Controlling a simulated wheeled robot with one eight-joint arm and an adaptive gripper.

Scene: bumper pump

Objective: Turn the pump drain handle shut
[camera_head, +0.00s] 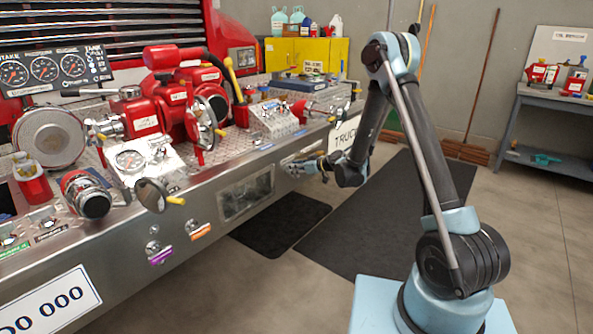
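The red pump (190,92) sits on the silver tread-plate bumper. Two small knob-like handles are on the bumper's front face, one with a purple tag (160,256) and one with an orange tag (200,231). The tag writing is too small to read, so I cannot tell which, if either, is the pump drain handle. My gripper (298,163) is at the bumper's front edge, to the right of both handles and well apart from them. Its fingers are small and blend with the bumper, so their opening and any contact are unclear.
Round valve wheels with yellow knobs (175,201) and a gauge (130,160) stick up near the bumper edge. A black mat (272,222) covers the floor by the bumper. A workbench (550,100) stands at the right.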

